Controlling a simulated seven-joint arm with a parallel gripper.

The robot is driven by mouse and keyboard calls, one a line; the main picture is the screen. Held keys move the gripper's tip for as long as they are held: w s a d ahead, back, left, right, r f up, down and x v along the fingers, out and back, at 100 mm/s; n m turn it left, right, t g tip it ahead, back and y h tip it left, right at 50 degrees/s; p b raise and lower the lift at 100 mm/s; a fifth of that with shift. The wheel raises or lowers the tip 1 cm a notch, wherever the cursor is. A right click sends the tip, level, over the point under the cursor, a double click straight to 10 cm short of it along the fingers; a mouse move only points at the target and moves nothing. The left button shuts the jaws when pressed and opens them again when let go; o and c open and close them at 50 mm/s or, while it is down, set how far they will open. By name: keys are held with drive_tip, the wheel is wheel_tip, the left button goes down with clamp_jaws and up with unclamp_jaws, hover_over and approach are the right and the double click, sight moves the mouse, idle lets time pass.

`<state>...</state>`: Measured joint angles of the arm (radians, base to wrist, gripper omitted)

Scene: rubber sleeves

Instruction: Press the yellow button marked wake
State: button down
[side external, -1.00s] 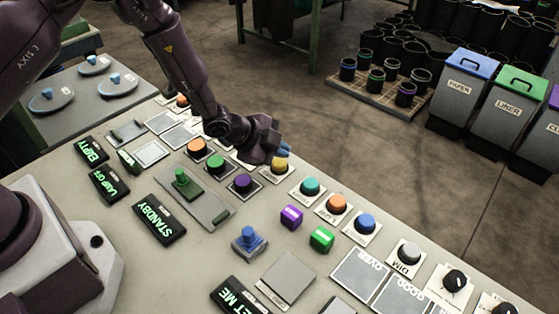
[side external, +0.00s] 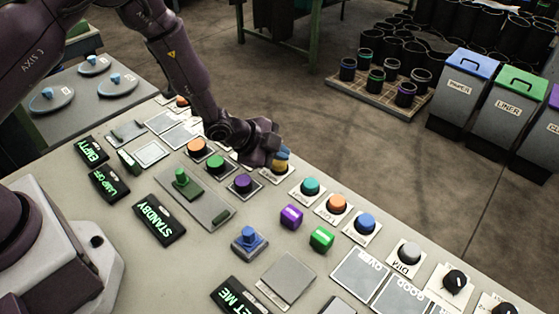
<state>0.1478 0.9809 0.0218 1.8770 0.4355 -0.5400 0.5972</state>
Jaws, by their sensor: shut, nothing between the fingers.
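The yellow button (side external: 280,165) is a round cap on a pale square plate, in the far row of the panel in the side external view. My gripper (side external: 280,154) is shut and empty, with its blue fingertips over the yellow button's top. The fingertips hide part of the cap, and I cannot tell whether they touch it or whether the cap is pressed down. The label on its plate is too small to read here.
A purple button (side external: 242,183), a green button (side external: 215,162) and a teal button (side external: 310,186) stand close around. Loose purple (side external: 291,216) and green (side external: 321,239) blocks sit nearer. A green lever (side external: 181,177) and a blue joystick (side external: 249,237) rise from the panel.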

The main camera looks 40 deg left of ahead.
sight(279, 164)
drive_tip(key=shift+f, duration=0.4)
idle(0.5)
drive_tip(key=shift+r, duration=0.85)
drive_tip(key=shift+r, duration=2.5)
